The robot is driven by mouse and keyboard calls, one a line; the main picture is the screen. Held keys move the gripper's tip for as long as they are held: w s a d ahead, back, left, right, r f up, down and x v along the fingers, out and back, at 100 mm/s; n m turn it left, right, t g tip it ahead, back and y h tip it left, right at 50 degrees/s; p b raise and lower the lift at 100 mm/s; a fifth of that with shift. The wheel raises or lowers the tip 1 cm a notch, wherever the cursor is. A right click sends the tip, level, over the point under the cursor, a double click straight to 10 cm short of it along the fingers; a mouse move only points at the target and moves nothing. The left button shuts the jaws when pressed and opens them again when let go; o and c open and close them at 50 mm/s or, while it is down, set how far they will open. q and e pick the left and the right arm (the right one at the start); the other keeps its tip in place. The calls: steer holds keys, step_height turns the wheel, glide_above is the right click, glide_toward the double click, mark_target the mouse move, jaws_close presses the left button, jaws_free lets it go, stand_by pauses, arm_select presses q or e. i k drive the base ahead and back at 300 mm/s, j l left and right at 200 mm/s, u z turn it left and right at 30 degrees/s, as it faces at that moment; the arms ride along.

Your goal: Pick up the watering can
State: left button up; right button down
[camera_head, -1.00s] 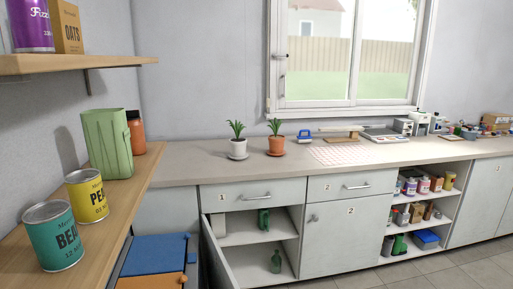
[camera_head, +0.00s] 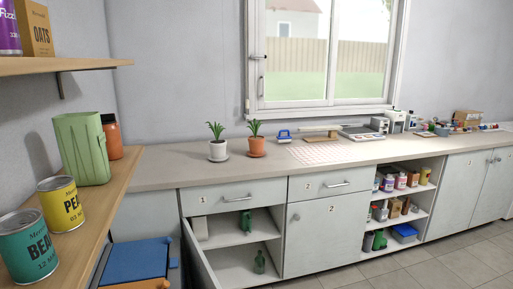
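I cannot tell for sure which thing is the watering can. A green object (camera_head: 245,220) stands on the upper shelf inside the open cabinet marked 1; its shape is too small to make out. A green bottle-like object (camera_head: 259,262) stands on the shelf below it. Another green item (camera_head: 379,240) is on the low open shelf at the right, partly hidden by things around it. A tall light-green container (camera_head: 82,150) stands on the wooden shelf at the left. Neither of my grippers is in view.
The cabinet door (camera_head: 198,262) stands open at the left. The wooden shelf (camera_head: 100,198) at the left also holds cans (camera_head: 60,205). Two potted plants (camera_head: 218,150) stand on the counter (camera_head: 180,165). Blue and orange surfaces (camera_head: 140,260) are at the bottom left. Floor (camera_head: 460,255) shows clear at the right.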

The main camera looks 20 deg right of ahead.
mark_target(245, 215)
steer(key=u, duration=0.35)
steer(key=i+l+u, duration=0.1)
steer(key=l+u, duration=0.25)
steer(key=i+l+u, duration=0.1)
steer(key=l+u, duration=0.2)
steer(key=l, duration=0.15)
steer(key=l+u, duration=0.35)
steer(key=l, duration=0.1)
